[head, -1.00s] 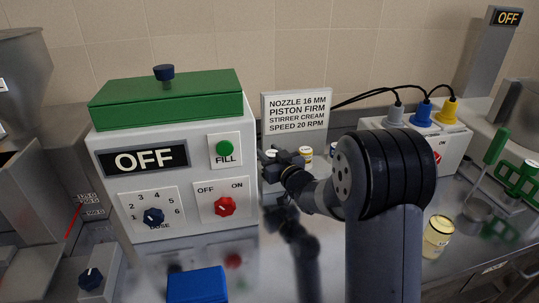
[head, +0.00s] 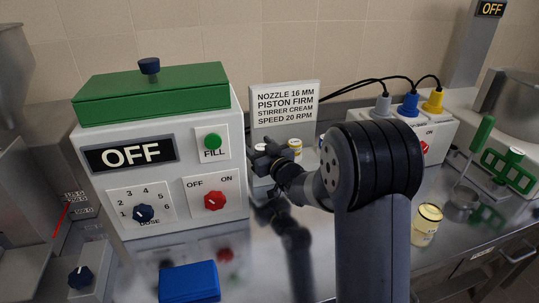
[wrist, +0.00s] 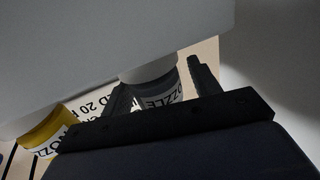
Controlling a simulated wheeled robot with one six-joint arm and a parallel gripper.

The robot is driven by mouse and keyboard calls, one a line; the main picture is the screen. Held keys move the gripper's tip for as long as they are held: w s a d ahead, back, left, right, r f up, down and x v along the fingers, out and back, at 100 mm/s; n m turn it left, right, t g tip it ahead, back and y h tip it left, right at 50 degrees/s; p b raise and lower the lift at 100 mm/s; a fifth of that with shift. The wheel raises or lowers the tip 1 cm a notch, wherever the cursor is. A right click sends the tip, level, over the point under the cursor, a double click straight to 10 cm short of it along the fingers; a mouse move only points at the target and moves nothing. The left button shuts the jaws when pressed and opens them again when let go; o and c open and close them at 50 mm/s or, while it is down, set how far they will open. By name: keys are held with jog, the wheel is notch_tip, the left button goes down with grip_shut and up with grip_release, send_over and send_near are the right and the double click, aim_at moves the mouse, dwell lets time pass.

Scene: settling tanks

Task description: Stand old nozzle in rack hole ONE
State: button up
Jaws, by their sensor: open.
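In the wrist view, my gripper (wrist: 157,80) is open, with one dark finger on each side of a grey-banded piece (wrist: 155,94) whose label reads in part "NOZZLE". Contact cannot be told. A yellow-banded piece (wrist: 42,135) with a similar label lies to its left. In the head view, my gripper (head: 262,160) is beside the white machine's right side, below the sign; its fingers are hard to make out. A small white, yellow-banded piece (head: 295,146) stands just behind it. Which piece is the old nozzle is unclear.
The white machine (head: 98,185) with an OFF display and green lid is close left of my gripper. A sign (head: 285,103) reads "NOZZLE 16 MM".

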jog(key=shift+f+p, duration=0.25)
jog(key=shift+p, duration=0.2)
jog(key=b+v, duration=0.1)
jog(key=v, duration=1.1)
jog(key=shift+r, duration=0.35)
jog(key=shift+a, duration=0.1)
jog(key=shift+w, duration=0.15)
jog(key=x, duration=1.1)
jog(key=shift+w+a+f+p, duration=0.2)
jog(key=shift+w+p, duration=0.1)
jog(key=shift+w, duration=0.1)
jog(key=shift+d+r, duration=0.1)
